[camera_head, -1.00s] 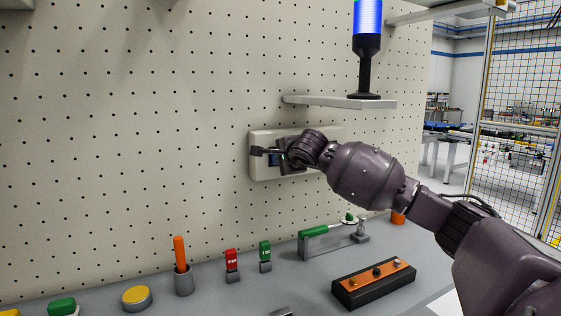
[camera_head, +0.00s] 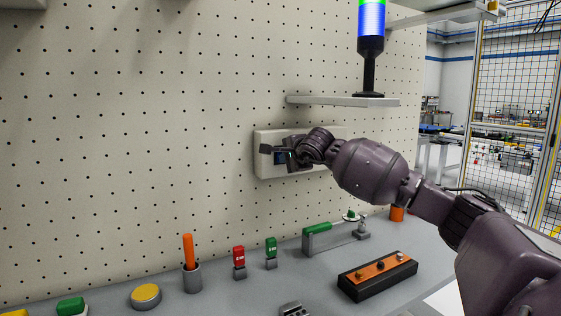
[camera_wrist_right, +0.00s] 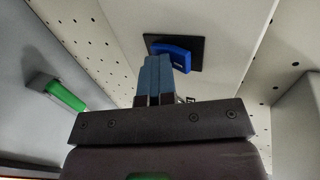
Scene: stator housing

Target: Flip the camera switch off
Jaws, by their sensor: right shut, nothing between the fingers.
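A pale switch box (camera_head: 262,168) is mounted on the pegboard wall, partly hidden behind my right gripper. In the right wrist view, a blue switch (camera_wrist_right: 175,58) sits on a black plate (camera_wrist_right: 189,45) on the pale panel. My right gripper (camera_head: 268,150) is at the front of the box, near its left end. In the wrist view, the right gripper (camera_wrist_right: 159,60) has its two blue-grey fingers together with nothing between them. The fingertips overlap the left part of the switch in that view; I cannot tell whether they touch it. My left gripper is out of view.
A shelf (camera_head: 345,101) with a blue and green signal light (camera_head: 371,20) is above the box. The bench below holds a green-handled lever (camera_head: 318,228), an orange-topped black box (camera_head: 377,276), red (camera_head: 239,257) and green (camera_head: 271,247) switches, an orange stick (camera_head: 188,250) and a yellow button (camera_head: 145,293).

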